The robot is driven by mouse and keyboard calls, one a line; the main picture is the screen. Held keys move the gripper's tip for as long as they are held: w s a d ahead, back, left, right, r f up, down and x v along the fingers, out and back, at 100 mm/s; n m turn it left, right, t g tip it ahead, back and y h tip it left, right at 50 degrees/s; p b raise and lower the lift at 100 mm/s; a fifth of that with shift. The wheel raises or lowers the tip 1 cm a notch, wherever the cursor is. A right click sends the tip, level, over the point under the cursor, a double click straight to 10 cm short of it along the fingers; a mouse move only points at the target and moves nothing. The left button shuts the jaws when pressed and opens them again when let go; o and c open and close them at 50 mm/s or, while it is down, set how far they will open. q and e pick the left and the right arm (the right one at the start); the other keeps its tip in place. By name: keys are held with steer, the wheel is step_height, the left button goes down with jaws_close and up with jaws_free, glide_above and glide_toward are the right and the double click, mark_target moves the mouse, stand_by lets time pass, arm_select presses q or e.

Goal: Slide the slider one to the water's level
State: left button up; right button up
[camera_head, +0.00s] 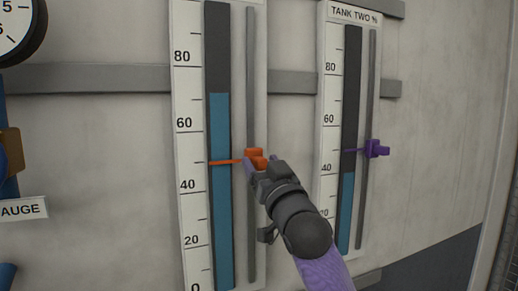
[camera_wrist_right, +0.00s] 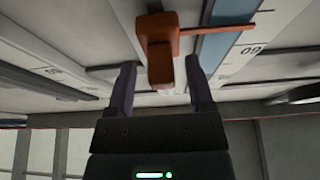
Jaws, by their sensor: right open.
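The orange slider (camera_head: 254,158) sits on the thin grey rail of the larger left gauge (camera_head: 187,150). Its pointer is level with a mark between 40 and 60. The blue water column (camera_head: 221,130) there tops out near 70, above the pointer. My right gripper (camera_head: 263,170) is at the slider's lower right in the head view. In the right wrist view my open right gripper (camera_wrist_right: 161,84) has the orange slider (camera_wrist_right: 160,48) at its fingertips, its lower part near the right finger. I cannot tell whether they touch. My left gripper is not in view.
The tank two gauge (camera_head: 331,120) stands to the right, with a purple slider (camera_head: 376,149) above its water top. A grey horizontal bar (camera_head: 90,79) runs behind the gauges. A dial (camera_head: 18,28) is at the upper left. The wall between is bare.

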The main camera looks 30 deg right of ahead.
steer(key=shift+w+a+r, duration=0.1)
steer(key=shift+w+r, duration=0.1)
steer(key=shift+w, duration=0.2)
jaws_close()
